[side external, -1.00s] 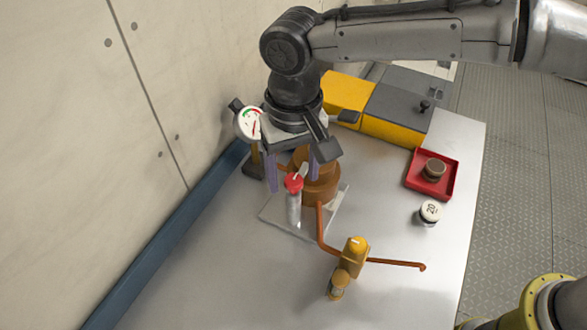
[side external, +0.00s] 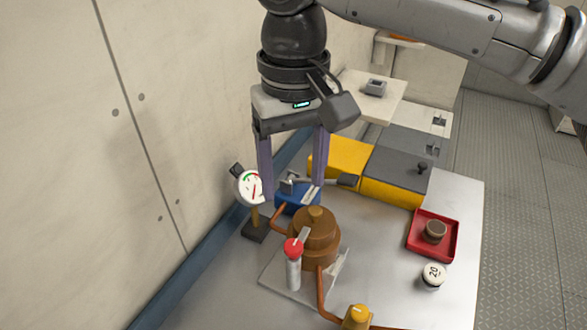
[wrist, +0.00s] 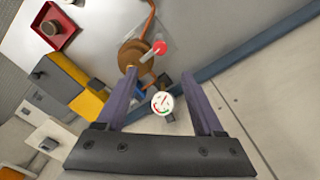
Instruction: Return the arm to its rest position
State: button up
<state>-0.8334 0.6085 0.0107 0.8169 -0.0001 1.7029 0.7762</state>
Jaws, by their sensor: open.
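My gripper (side external: 292,190) is raised above the bench in the side external view, with its two purple fingers wide apart and nothing between them. In that view it hangs above and behind the brown copper-coloured vessel (side external: 314,240). The open fingers also show in the wrist view (wrist: 161,118), with the vessel (wrist: 132,56) beyond them. A red-topped grey cylinder (side external: 293,268) stands beside the vessel on a pale plate. A round white gauge (side external: 250,187) on a post stands left of the gripper.
A yellow and grey box (side external: 390,175) sits at the back. A red tray (side external: 455,252) holds a brown round piece (side external: 435,231). A white disc marked 20 (side external: 433,274) is near it. A yellow valve body (side external: 357,316) is at the front. A wall bounds the left side.

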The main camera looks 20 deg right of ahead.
jog(key=shift+r, duration=0.15)
dwell(0.4)
jog(key=d+r+m+t+y, duration=0.1)
jog(key=d+r+m, duration=0.1)
jog(key=d+r, duration=0.6)
jog(key=d+r+m+t, duration=0.1)
jog(key=d+r, duration=0.2)
jog(key=d, duration=0.8)
jog(key=s+d+m+t, duration=0.1)
jog(key=s+d, duration=0.3)
jog(key=d, duration=0.2)
jog(key=s+d+t, duration=0.1)
jog(key=s+d, duration=0.3)
jog(key=d, duration=0.3)
jog(key=s+d+f+n, duration=0.1)
jog(key=s+d+f, duration=0.1)
jog(key=f, duration=0.3)
jog(key=s+d+f+n+t, duration=0.1)
jog(key=s+d+f, duration=0.1)
jog(key=s+f, duration=0.3)
jog(key=s+d+f+n+h, duration=0.1)
jog(key=s+d+f, duration=0.1)
jog(key=f, duration=0.5)
jog(key=shift+s+d+f+t, duration=0.2)
jog(key=shift+s+d+t, duration=0.1)
jog(key=shift+s, duration=0.5)
